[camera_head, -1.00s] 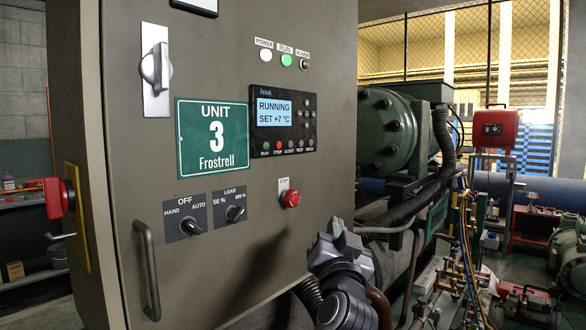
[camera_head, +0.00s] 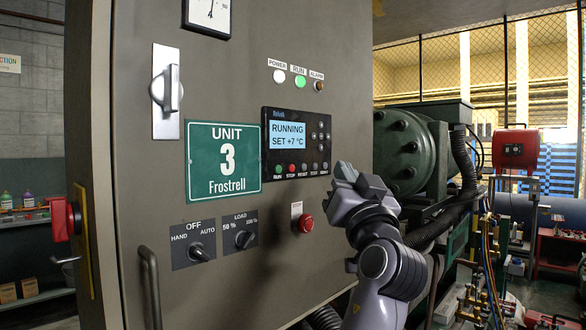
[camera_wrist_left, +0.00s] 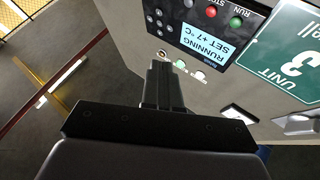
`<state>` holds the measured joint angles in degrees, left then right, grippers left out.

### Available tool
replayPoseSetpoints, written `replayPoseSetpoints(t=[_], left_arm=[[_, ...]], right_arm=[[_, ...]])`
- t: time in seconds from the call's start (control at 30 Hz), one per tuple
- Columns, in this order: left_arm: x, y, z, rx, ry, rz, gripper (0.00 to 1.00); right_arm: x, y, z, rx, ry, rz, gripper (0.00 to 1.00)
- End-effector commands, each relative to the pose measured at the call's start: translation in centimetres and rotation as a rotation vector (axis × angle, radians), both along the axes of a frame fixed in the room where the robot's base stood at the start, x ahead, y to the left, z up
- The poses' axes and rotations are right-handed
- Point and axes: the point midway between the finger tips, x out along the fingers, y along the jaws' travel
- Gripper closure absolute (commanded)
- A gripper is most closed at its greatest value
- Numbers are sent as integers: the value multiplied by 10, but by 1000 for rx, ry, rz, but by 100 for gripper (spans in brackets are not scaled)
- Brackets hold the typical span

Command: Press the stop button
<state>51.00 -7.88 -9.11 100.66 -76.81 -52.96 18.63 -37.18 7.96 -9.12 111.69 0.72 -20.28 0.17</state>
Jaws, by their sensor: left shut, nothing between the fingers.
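A red mushroom stop button (camera_head: 305,224) sits on the grey cabinet door under a small white label. A controller panel (camera_head: 297,143) above it reads RUNNING, SET +7 °C, and has a small red STOP key (camera_head: 291,168) in its bottom row. My left gripper (camera_head: 345,173) is shut and empty, up and to the right of the mushroom button, near the panel's lower right corner, touching neither button as far as I can see. In the left wrist view, the shut fingers (camera_wrist_left: 160,85) show below the panel's display, with the red key (camera_wrist_left: 210,12) near the top edge.
The door carries a green UNIT 3 sign (camera_head: 223,158), two rotary selectors (camera_head: 200,252) and a handle (camera_head: 151,287). The green RUN lamp (camera_head: 300,82) is lit. A red isolator switch (camera_head: 63,219) sticks out at left. Green machinery (camera_head: 412,153) and pipes stand at right.

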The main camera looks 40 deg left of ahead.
Motion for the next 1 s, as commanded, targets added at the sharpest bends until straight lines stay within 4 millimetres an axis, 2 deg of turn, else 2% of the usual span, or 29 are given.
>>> replayPoseSetpoints(t=[0.43,0.6,1.0], left_arm=[[4,58,2,2,1,2,100],[6,75,0,1,1,2,100],[6,84,0,1,-1,0,100]], right_arm=[[0,0,26,0,0,0,57],[0,0,23,0,-1,0,57],[0,0,23,0,0,0,57]])
